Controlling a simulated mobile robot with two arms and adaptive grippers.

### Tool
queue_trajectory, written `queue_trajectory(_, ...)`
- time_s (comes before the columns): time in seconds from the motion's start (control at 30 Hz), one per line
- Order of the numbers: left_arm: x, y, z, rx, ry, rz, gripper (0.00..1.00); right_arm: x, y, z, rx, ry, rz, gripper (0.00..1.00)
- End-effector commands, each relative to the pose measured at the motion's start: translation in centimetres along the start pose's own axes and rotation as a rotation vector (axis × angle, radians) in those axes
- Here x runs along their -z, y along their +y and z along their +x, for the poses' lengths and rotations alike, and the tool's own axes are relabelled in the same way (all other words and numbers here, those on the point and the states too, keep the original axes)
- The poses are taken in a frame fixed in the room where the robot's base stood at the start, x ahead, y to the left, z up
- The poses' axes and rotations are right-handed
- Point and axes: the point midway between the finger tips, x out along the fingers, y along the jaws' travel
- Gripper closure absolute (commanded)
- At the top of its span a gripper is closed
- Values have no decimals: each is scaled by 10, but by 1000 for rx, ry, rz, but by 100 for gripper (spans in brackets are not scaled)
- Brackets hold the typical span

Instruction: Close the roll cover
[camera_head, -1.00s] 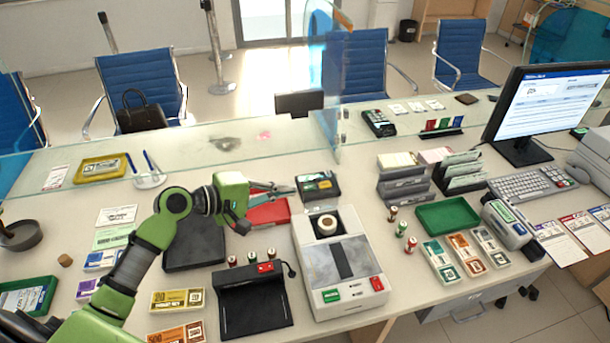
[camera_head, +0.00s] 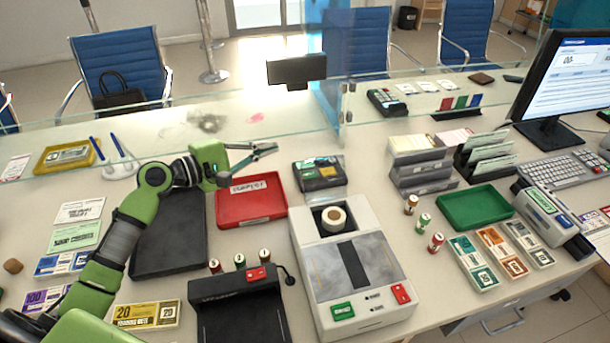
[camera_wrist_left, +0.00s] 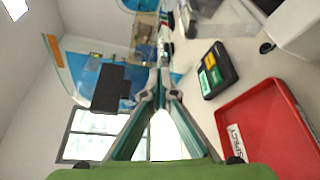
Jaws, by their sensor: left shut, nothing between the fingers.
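A white and grey machine (camera_head: 366,300) stands on the counter in the middle of the head view. A white paper roll (camera_head: 333,217) sits exposed in the dark opening at its back end. I cannot make out a separate raised cover. My left gripper (camera_head: 266,150) is shut and empty, held above the counter left of and behind the roll, apart from the machine. In the left wrist view its fingers (camera_wrist_left: 160,90) meet at the tips. The machine's roll opening does not clearly show in that view. My right gripper is not in view.
A glass screen (camera_head: 250,122) runs along the counter's back.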

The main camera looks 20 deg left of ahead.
Motion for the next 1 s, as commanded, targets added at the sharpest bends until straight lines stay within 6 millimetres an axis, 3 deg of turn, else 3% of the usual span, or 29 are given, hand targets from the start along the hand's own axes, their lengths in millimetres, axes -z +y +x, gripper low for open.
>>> queue_trajectory(0.03, 11, -30, 5, 1, 0, 0, 100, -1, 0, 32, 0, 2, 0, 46)
queue_trajectory(0.1, 17, -44, 7, 1, 0, 0, 100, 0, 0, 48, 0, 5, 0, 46)
queue_trajectory(0.3, 24, -64, 10, 0, 0, 1, 100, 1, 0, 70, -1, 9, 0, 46)
queue_trajectory(0.53, 24, -63, 26, -1, -1, 0, 100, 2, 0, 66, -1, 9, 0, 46)
queue_trajectory(1.0, 21, -62, 112, 1, -1, 1, 100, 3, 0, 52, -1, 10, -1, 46)
